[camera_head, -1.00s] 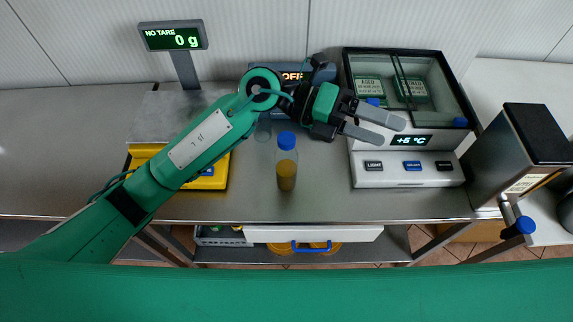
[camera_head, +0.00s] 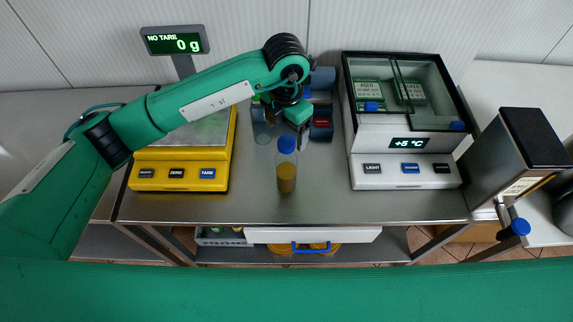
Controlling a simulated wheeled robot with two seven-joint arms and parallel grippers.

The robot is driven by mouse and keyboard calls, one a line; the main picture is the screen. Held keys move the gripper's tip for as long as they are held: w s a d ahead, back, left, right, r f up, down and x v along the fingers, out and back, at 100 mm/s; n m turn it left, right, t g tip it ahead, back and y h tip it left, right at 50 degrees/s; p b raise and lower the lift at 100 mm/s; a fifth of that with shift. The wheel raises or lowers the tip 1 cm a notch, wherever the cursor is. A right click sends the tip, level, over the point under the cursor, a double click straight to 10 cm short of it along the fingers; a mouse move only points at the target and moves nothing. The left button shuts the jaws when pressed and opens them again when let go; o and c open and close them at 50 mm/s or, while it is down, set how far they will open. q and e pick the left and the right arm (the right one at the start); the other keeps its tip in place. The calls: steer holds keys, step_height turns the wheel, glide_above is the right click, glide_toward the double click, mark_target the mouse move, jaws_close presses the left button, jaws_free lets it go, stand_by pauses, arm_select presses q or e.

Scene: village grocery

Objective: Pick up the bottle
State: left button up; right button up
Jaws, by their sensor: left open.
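The bottle (camera_head: 287,176) stands upright on the steel counter in the head view. It is clear with a blue cap and amber liquid in its lower part. My left gripper (camera_head: 301,138) is just behind and slightly right of the cap, pointing down. It is open, and its fingers are small and partly hidden, with nothing seen between them. I cannot tell whether it touches the bottle. My right gripper is not in view.
A yellow scale (camera_head: 178,184) stands left of the bottle, its display (camera_head: 175,41) reading 0 g. A white cooled display case (camera_head: 405,172) stands to the right. A dark box (camera_head: 322,122) and a clear vessel (camera_head: 262,133) are behind. The counter's front edge is near the bottle.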

mark_target(286, 141)
arm_select(q)
step_height(286, 141, down, 4)
steer(key=shift+r+p, duration=0.1)
steer(key=shift+p, duration=0.45)
steer(key=f+p, duration=0.1)
steer(key=f, duration=0.1)
steer(key=f+p, duration=0.2)
steer(key=shift+s, duration=0.2)
steer(key=shift+d+f+p, duration=0.1)
steer(key=shift+f+p, duration=0.25)
steer(key=shift+f, duration=0.25)
steer(key=shift+w, duration=0.1)
steer(key=c, duration=1.6)
